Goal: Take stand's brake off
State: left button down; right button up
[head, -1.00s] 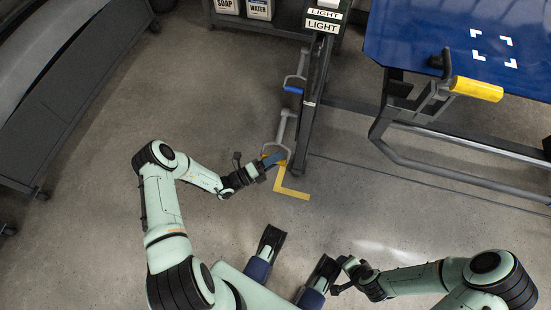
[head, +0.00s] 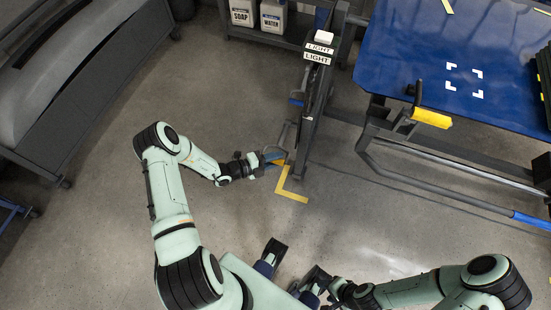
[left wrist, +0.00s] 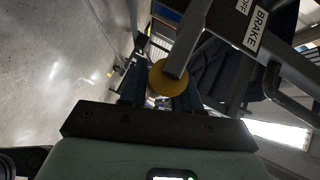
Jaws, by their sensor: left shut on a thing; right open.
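The stand (head: 312,108) is a dark upright frame with LIGHT labels on top. Its brake lever (head: 283,136) is a grey bar low on its left side. In the left wrist view, the lever's grey bar (left wrist: 188,40) ends in a round yellow knob (left wrist: 158,80), beside a label (left wrist: 254,30) reading BRAKE and OFF. My left gripper (head: 276,159) is shut on the yellow knob, which sits between its fingers (left wrist: 160,98). My right gripper (head: 326,298) is open and empty, low in the head view, apart from the stand and partly hidden by its own arm.
A yellow floor mark (head: 291,196) lies just in front of the stand. A blue-topped table (head: 400,60) with a yellow handle (head: 431,118) stands to the right. A shelf with soap (head: 243,12) and water (head: 273,16) containers is behind.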

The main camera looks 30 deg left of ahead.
aim_at(276, 147)
pick_arm(q)
notch_tip(276, 147, up, 9)
jog(key=w+n+g+p, duration=0.1)
jog(key=w+g+p, duration=0.1)
jog(key=p, duration=0.6)
jog(key=shift+w+a+f+n+p, duration=0.15)
jog(key=shift+w+a+n+p, duration=0.1)
jog(key=shift+a+n+p, duration=0.05)
pick_arm(e)
jog(key=w+r, duration=0.5)
jog(key=r, duration=0.6)
jog(key=shift+w+t, duration=0.3)
jog(key=shift+w, duration=0.05)
jog(key=shift+r, duration=0.1)
pick_arm(q)
jog(key=c, duration=0.9)
grip_release()
jog(key=v, duration=1.3)
jog(key=shift+s+r, duration=0.1)
jog(key=shift+r, duration=0.3)
pick_arm(e)
jog(key=shift+s+f, duration=0.25)
jog(key=shift+f, duration=0.1)
